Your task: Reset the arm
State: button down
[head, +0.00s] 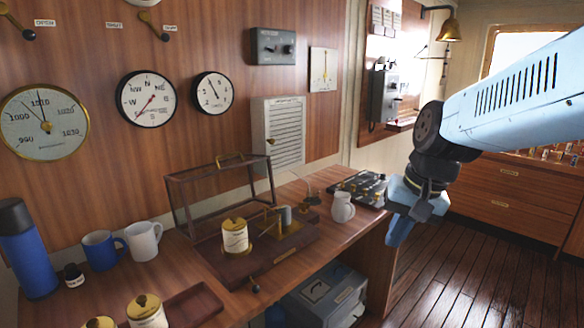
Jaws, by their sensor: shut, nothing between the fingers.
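My arm reaches in from the right edge of the head view, a light blue link with a black joint and wrist. My gripper (397,236) hangs at its end, pointing down and a little left. It is shut and holds nothing. It is beside the right end of the wooden desk (343,240), over or in front of the dark plank floor; its exact height is hard to tell. The far side of the gripper is hidden.
The desk carries a white jug (343,206), a black switch panel (358,187), a glass-framed instrument case (262,258), two mugs (144,240) and a blue flask (27,248). A grey box (318,296) stands below. Open floor (480,270) lies right; drawers (510,195) stand behind.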

jog(key=s+d+r+n+t+h, duration=0.2)
jog(key=s+d+r+n+t, duration=0.1)
jog(key=s+d+r, duration=0.1)
jog(key=shift+s+r+t, duration=0.3)
jog(key=shift+s+r, duration=0.1)
jog(key=shift+s, duration=0.15)
